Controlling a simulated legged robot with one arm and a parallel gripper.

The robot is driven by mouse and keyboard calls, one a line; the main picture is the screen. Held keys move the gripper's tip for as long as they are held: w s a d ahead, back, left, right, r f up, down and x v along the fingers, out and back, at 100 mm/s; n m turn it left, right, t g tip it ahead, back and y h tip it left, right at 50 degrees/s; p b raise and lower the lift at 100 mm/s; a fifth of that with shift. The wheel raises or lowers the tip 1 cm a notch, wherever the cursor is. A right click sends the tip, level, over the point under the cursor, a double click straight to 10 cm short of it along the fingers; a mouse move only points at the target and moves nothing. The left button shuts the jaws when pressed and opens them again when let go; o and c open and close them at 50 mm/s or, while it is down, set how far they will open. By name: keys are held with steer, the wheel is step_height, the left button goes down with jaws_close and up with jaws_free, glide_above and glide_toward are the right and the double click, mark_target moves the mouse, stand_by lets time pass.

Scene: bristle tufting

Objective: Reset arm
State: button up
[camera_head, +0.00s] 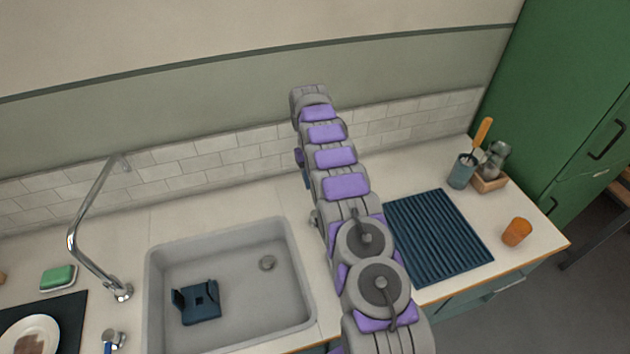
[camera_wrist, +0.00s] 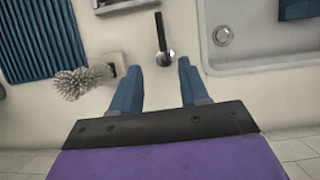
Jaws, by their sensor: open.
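My gripper shows in the wrist view (camera_wrist: 158,66) with its two blue fingers well apart. It is open, with nothing held between the fingers. It is over the counter strip between the sink and the ribbed mat. A small metal piece with a black handle (camera_wrist: 162,37) is on the counter just beyond the fingertips, apart from them. In the head view my arm reaches up toward the tiled wall. Its links hide most of the gripper there; only a bit of blue shows beside the arm.
The grey sink (camera_head: 152,290) holds a dark blue bracket-like object (camera_head: 198,302). A ribbed blue mat (camera_head: 438,237) lies right of my arm. A white-bristled brush (camera_wrist: 78,83) is left of the fingers. A blue cup (camera_head: 461,171), orange cup (camera_head: 517,232) and faucet (camera_head: 82,222) stand around.

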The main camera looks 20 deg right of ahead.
stand_by(0.4)
steer(key=s+a+r+t+b, duration=0.1)
steer(key=s+a+r, duration=0.1)
steer(key=s+r, duration=0.75)
steer(key=s+a+r+b, duration=0.1)
steer(key=s+a+r, duration=0.1)
steer(key=s+r, duration=0.8)
steer(key=s+a+f+b, duration=0.1)
steer(key=s+a, duration=0.1)
steer(key=s, duration=1.2)
steer(key=s+a+f+t+b, duration=0.1)
steer(key=s, duration=1.4)
steer(key=shift+a+t, duration=0.3)
steer(key=shift+a, duration=0.05)
steer(key=shift+f, duration=0.1)
